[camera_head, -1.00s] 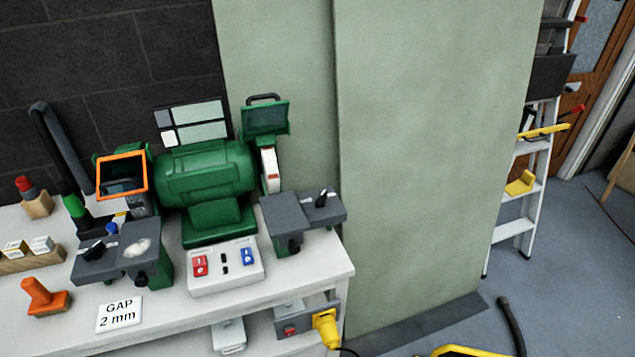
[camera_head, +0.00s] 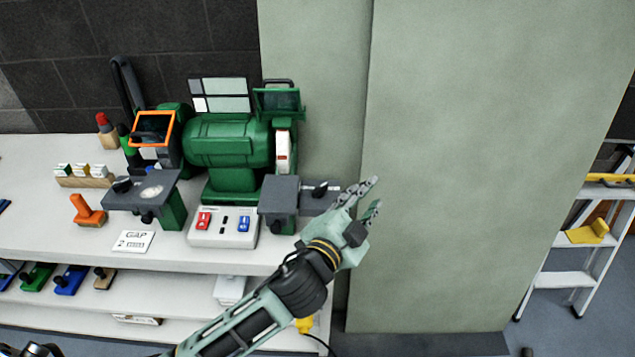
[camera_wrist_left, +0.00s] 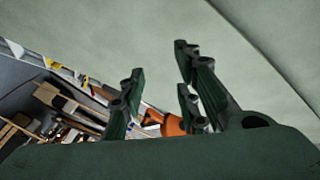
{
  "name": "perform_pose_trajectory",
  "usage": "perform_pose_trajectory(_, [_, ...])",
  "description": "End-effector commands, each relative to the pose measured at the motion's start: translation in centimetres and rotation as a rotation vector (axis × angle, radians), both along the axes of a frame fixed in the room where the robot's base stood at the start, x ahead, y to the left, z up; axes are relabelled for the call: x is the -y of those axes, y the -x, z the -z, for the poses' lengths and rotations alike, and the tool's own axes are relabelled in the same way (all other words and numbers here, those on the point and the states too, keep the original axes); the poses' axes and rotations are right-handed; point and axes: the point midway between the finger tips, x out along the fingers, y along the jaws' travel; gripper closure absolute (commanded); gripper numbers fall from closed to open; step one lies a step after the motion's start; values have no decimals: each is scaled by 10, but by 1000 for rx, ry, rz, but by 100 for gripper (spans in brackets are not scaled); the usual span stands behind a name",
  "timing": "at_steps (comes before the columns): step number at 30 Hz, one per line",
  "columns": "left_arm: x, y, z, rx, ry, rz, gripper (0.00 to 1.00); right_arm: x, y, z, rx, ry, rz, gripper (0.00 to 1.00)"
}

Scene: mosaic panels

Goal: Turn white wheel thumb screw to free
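The green bench grinder (camera_head: 230,145) stands on the white bench, and its white wheel (camera_head: 283,165) shows at the right end. A grey tool rest (camera_head: 279,195) sits in front of that wheel. It has a black knob (camera_head: 320,189) on top and another black knob (camera_head: 276,227) below its front; I cannot tell which is the thumb screw. My left gripper (camera_head: 374,196) is open and empty, just right of the rest, fingers pointing up and right. The wrist view shows its fingers (camera_wrist_left: 160,90) apart, with neither knob visible.
A green-grey panel (camera_head: 470,170) stands behind and right of my left gripper. A switch box (camera_head: 223,227) and a GAP 2 mm card (camera_head: 133,241) lie on the bench. The left rest (camera_head: 140,195) and an orange tool (camera_head: 87,210) are further left. A ladder (camera_head: 575,240) stands right.

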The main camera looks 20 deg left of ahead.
Motion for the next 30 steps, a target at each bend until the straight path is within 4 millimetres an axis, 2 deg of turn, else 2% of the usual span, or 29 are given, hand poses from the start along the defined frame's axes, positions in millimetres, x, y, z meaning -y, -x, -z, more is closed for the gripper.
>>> perform_pose_trajectory(1, [16, -6, -25, 90, -44, 53, 70, -3, 1, 0, -2, -4, 1, 60])
perform_pose_trajectory(3, [39, -9, -50, 208, -109, 135, 70, -4, 3, 0, -3, -5, 2, 60])
perform_pose_trajectory(6, [76, -8, -81, 380, -226, 270, 70, -3, 3, 0, -4, -3, 1, 60])
perform_pose_trajectory(9, [115, 1, -100, 560, -386, 436, 70, 2, 3, -1, -3, 2, 1, 60])
perform_pose_trajectory(11, [136, 9, -102, 666, -508, 554, 70, 5, 2, -1, -3, 6, 2, 60])
perform_pose_trajectory(13, [154, 17, -92, 773, -677, 702, 70, 8, 2, -1, -2, 9, 4, 60])
perform_pose_trajectory(16, [157, 20, -61, 872, -951, 918, 70, 11, 2, -1, -2, 12, 4, 60])
perform_pose_trajectory(17, [152, 18, -49, 885, -1037, 982, 70, 11, 2, -1, -2, 13, 4, 60])
perform_pose_trajectory(20, [112, 0, -9, 866, -1338, 1179, 70, 11, 1, -1, -2, 13, 4, 60])
perform_pose_trajectory(21, [88, -10, 4, 832, -1456, 1251, 70, 11, 1, -1, -1, 13, 4, 60])
perform_pose_trajectory(23, [46, -27, 19, 757, -1622, 1342, 70, 11, 1, -2, -1, 13, 4, 60])
perform_pose_trajectory(24, [15, -38, 25, 695, -1720, 1393, 70, 11, 1, -2, -1, 13, 4, 60])
perform_pose_trajectory(27, [-56, -61, 28, 524, -1914, 1483, 70, 11, 0, -2, 0, 13, 4, 60])
perform_pose_trajectory(30, [-110, -73, 23, 375, -2033, 1533, 70, 11, -1, -2, 1, 13, 3, 60])
